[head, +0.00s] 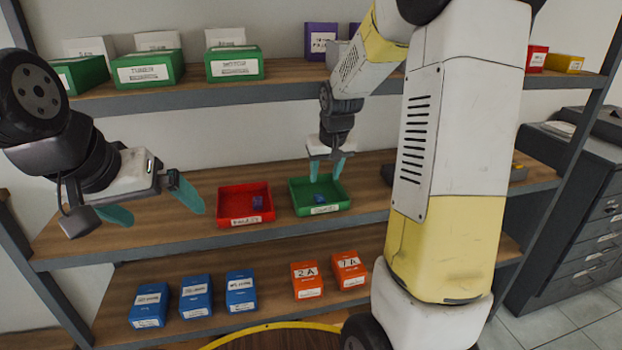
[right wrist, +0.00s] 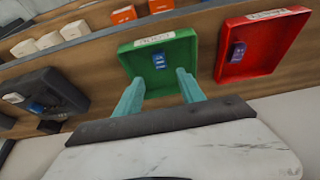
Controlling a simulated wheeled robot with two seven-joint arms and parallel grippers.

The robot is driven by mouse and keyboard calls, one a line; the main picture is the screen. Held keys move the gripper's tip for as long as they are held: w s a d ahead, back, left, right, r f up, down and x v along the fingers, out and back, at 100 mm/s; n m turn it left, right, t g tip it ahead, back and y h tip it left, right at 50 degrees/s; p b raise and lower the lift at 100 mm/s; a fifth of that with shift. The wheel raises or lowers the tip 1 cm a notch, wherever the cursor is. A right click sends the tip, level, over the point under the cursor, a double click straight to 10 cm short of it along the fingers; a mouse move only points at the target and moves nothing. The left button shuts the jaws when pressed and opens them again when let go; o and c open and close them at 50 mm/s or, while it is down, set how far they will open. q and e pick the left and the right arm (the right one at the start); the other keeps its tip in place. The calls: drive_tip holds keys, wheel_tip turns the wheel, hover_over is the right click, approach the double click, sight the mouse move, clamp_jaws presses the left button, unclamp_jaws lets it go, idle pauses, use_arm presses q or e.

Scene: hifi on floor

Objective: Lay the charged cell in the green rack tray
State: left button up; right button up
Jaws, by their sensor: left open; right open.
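The green tray (head: 300,204) stands on the middle shelf, and a small blue cell (head: 320,199) is inside it. In the right wrist view the green tray (right wrist: 138,50) and this blue cell (right wrist: 158,61) lie just beyond my fingertips. The red tray (head: 232,205) stands to its left with a purple-blue cell (head: 257,203) inside. The cells' markings are too small to read. My right gripper (head: 325,170) is open and empty, pointing down over the green tray, with the cell below its fingers. My left gripper (head: 160,212) is open and empty, left of the red tray.
Green boxes (head: 235,66) stand on the upper shelf (head: 180,95). Blue boxes (head: 196,297) and orange boxes (head: 307,280) stand on the lower shelf. Dark grey drawers (head: 590,220) are at the right. My right arm hides part of the middle shelf.

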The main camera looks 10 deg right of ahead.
drive_tip(key=s+a+r, duration=0.1)
drive_tip(key=s+r, duration=0.3)
drive_tip(key=s, duration=0.4)
drive_tip(key=s+a+r+t+y, duration=0.1)
drive_tip(key=s+a+r, duration=0.1)
drive_tip(key=s, duration=0.7)
drive_tip(key=s+a+r+y, duration=0.1)
drive_tip(key=s+a+r, duration=0.1)
drive_tip(key=s+r, duration=0.3)
drive_tip(key=s, duration=0.4)
drive_tip(key=shift+r+t, duration=0.3)
